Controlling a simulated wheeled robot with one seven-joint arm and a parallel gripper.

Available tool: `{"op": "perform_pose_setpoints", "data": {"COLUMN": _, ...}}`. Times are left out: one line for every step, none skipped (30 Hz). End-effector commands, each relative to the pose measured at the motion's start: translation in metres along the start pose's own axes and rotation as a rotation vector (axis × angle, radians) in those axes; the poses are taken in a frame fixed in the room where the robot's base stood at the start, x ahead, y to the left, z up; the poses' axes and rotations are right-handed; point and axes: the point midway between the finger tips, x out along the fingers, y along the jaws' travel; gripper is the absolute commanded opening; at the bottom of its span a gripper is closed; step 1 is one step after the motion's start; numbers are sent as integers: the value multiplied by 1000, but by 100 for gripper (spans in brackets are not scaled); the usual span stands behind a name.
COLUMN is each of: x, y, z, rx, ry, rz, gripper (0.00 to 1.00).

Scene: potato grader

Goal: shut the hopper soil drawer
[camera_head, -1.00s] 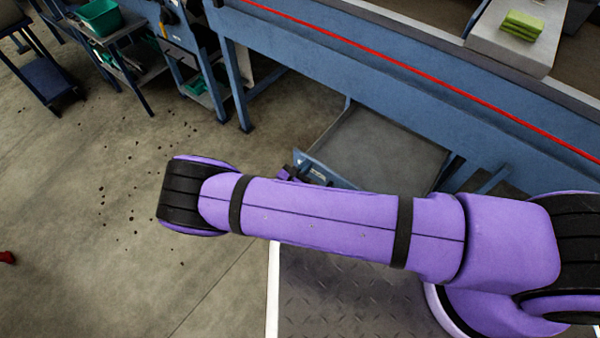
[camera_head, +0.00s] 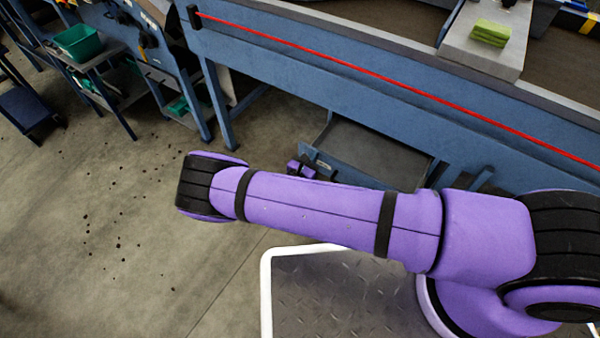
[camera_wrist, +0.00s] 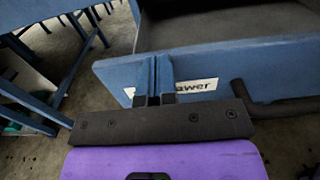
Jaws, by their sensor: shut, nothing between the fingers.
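The hopper soil drawer stands partly out below the blue machine. In the head view its grey inside (camera_head: 375,150) shows, and my arm hides part of its blue front (camera_head: 345,174). In the wrist view the blue front panel (camera_wrist: 225,62) fills the upper right, with a white label ending in "awer" (camera_wrist: 197,87) partly covered by my fingers. A dark bar handle (camera_wrist: 280,107) sits at the right of the panel. My gripper (camera_wrist: 153,72) is shut and empty, its fingertips at the panel's front face, left of the handle. I cannot tell if they touch it.
The blue machine frame (camera_head: 330,80) with a red line runs above the drawer. A blue leg (camera_head: 222,115) stands to its left. A green bin (camera_head: 78,42) sits on a stand further left. Dark crumbs lie on the otherwise open floor (camera_head: 130,220).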

Motion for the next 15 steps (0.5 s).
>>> {"op": "perform_pose_setpoints", "data": {"x": 20, "y": -2, "z": 0, "rx": -1, "ry": -3, "rz": -4, "gripper": 0}}
{"op": "perform_pose_setpoints", "data": {"x": 29, "y": -2, "z": 0, "rx": 0, "ry": -2, "rz": -4, "gripper": 0}}
{"op": "perform_pose_setpoints", "data": {"x": 42, "y": -2, "z": 0, "rx": 0, "ry": -3, "rz": -4, "gripper": 0}}
{"op": "perform_pose_setpoints", "data": {"x": 51, "y": -1, "z": 0, "rx": 0, "ry": -2, "rz": -3, "gripper": 0}}
{"op": "perform_pose_setpoints", "data": {"x": 60, "y": -1, "z": 0, "rx": 0, "ry": -1, "rz": -4, "gripper": 0}}
{"op": "perform_pose_setpoints", "data": {"x": 72, "y": -1, "z": 0, "rx": -1, "ry": -2, "rz": -3, "gripper": 0}}
{"op": "perform_pose_setpoints", "data": {"x": 80, "y": -2, "z": 0, "rx": -1, "ry": -2, "rz": -3, "gripper": 0}}
{"op": "perform_pose_setpoints", "data": {"x": 88, "y": -2, "z": 0, "rx": -1, "ry": -2, "rz": -3, "gripper": 0}}
{"op": "perform_pose_setpoints", "data": {"x": 98, "y": -1, "z": 0, "rx": 0, "ry": -1, "rz": -2, "gripper": 0}}
{"op": "perform_pose_setpoints", "data": {"x": 105, "y": -1, "z": 0, "rx": 0, "ry": -1, "rz": -2, "gripper": 0}}
{"op": "perform_pose_setpoints", "data": {"x": 111, "y": -1, "z": 0, "rx": 0, "ry": -1, "rz": -2, "gripper": 0}}
{"op": "perform_pose_setpoints", "data": {"x": 119, "y": -1, "z": 0, "rx": 1, "ry": -1, "rz": -2, "gripper": 0}}
{"op": "perform_pose_setpoints", "data": {"x": 124, "y": -1, "z": 0, "rx": 1, "ry": -1, "rz": -2, "gripper": 0}}
{"op": "perform_pose_setpoints", "data": {"x": 129, "y": 0, "z": 0, "rx": 0, "ry": -1, "rz": -1, "gripper": 0}}
{"op": "perform_pose_setpoints", "data": {"x": 135, "y": 0, "z": 0, "rx": 0, "ry": -1, "rz": -1, "gripper": 0}}
